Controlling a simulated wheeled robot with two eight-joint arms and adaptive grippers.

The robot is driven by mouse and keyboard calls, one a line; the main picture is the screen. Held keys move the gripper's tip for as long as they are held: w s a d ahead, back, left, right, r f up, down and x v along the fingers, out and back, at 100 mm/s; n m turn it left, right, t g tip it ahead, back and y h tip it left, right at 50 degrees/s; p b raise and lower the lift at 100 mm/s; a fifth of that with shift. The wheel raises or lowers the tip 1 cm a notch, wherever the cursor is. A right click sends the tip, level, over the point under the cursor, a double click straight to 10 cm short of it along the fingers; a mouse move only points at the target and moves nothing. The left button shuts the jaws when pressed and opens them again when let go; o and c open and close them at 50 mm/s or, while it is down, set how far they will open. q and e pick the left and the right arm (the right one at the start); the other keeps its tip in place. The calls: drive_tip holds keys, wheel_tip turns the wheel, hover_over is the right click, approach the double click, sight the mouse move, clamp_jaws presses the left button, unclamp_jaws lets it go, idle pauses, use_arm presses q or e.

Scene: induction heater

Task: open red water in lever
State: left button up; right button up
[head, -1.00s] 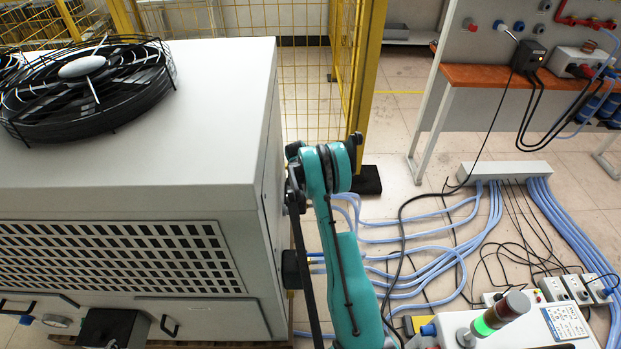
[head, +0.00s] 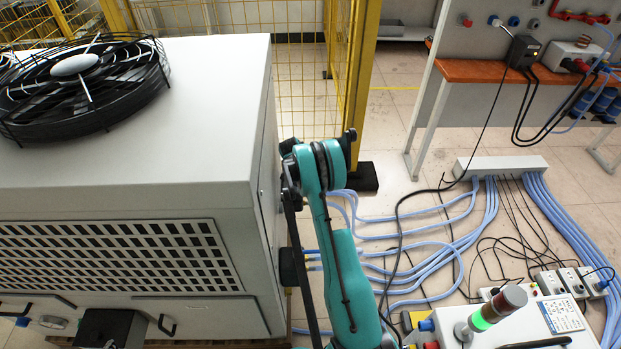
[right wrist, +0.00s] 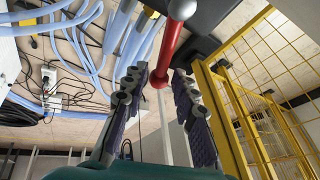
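The red lever (right wrist: 169,44) shows in the right wrist view as a red bar with a pale rounded end (right wrist: 182,9) at the top. My right gripper (right wrist: 158,76) is open, with one finger on each side of the lever's lower end in the picture. Gaps show on both sides, so I see no grip; the depth between fingers and lever is hard to tell. In the head view my teal right arm (head: 340,260) reaches down beside the grey cabinet (head: 225,130). The right gripper and lever are not visible there. My left gripper is not in view.
A black fan (head: 90,85) sits on the cabinet's top. Blue hoses (head: 425,250) and black cables run over the floor to the right. A yellow mesh fence (head: 350,90) stands behind, and a control box with a green-lit lamp (head: 483,321) is at the lower right.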

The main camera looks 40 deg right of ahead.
drive_tip(key=shift+f, duration=0.1)
drive_tip(key=shift+r, duration=0.2)
wheel_tip(320, 180, up, 10)
drive_tip(key=shift+f, duration=0.2)
idle(0.3)
